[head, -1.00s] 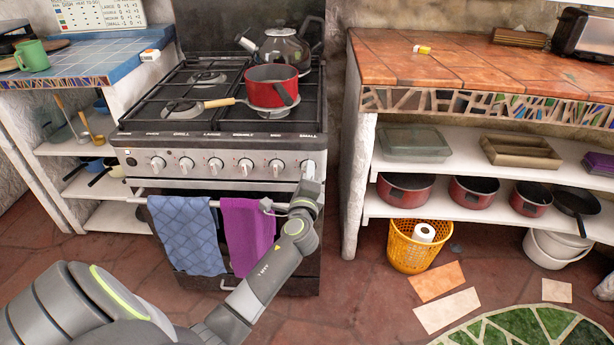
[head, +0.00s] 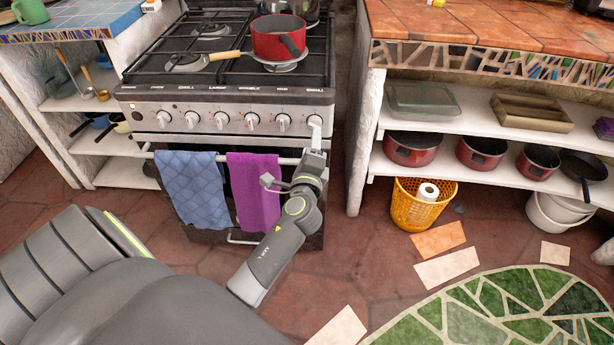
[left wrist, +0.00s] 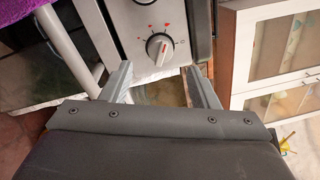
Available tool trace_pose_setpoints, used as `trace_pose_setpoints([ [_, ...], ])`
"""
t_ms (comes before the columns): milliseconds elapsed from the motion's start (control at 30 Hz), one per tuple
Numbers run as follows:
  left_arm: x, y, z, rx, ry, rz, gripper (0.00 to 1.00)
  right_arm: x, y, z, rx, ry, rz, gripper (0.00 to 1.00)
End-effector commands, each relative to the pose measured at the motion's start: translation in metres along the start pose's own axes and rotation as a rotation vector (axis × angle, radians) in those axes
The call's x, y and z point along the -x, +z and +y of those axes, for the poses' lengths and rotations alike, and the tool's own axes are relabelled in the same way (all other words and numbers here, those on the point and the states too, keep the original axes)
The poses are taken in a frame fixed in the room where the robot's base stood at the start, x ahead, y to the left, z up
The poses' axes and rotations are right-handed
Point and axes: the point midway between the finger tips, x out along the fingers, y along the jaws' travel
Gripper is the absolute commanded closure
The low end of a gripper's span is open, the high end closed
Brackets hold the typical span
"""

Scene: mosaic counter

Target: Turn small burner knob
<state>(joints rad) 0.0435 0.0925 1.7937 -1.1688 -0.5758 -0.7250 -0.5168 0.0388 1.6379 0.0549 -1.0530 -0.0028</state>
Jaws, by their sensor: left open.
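The small burner knob (head: 315,121) is the rightmost round knob on the stove's front panel, under a label that seems to read "small". In the left wrist view the knob (left wrist: 159,46) has a pale pointer with a red mark and stands just beyond my fingers, roughly centred between them. My left gripper (left wrist: 162,78) is open, with a finger on each side and nothing held. In the head view my left gripper (head: 316,142) is just below and in front of the knob; contact is hard to tell there. My right gripper is not in view.
An oven rail with a blue towel (head: 193,190) and a purple towel (head: 254,190) runs left of my wrist. A red pan (head: 278,38) sits on the stove top. A tiled counter with shelves (head: 480,160) stands right. A yellow basket (head: 420,208) is on the floor.

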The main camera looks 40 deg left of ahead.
Motion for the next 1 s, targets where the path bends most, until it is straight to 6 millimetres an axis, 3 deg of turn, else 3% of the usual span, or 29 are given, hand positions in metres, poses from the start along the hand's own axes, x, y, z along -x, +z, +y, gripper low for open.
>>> trace_pose_setpoints([
  [200,0.055,0.000,0.002,0.004,0.006,-0.001,0.45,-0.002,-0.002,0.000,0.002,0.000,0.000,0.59],
  [400,0.091,0.000,0.002,0.002,0.004,-0.001,0.45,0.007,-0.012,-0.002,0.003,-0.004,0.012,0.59],
  [633,0.110,0.000,0.001,0.000,0.002,-0.001,0.45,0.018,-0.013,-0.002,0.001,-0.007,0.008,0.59],
  [967,0.113,0.000,0.000,-0.001,0.000,0.000,0.45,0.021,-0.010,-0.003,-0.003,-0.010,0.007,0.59],
  [1000,0.112,0.000,0.000,-0.001,0.000,0.000,0.51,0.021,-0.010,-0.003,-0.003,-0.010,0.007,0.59],
])
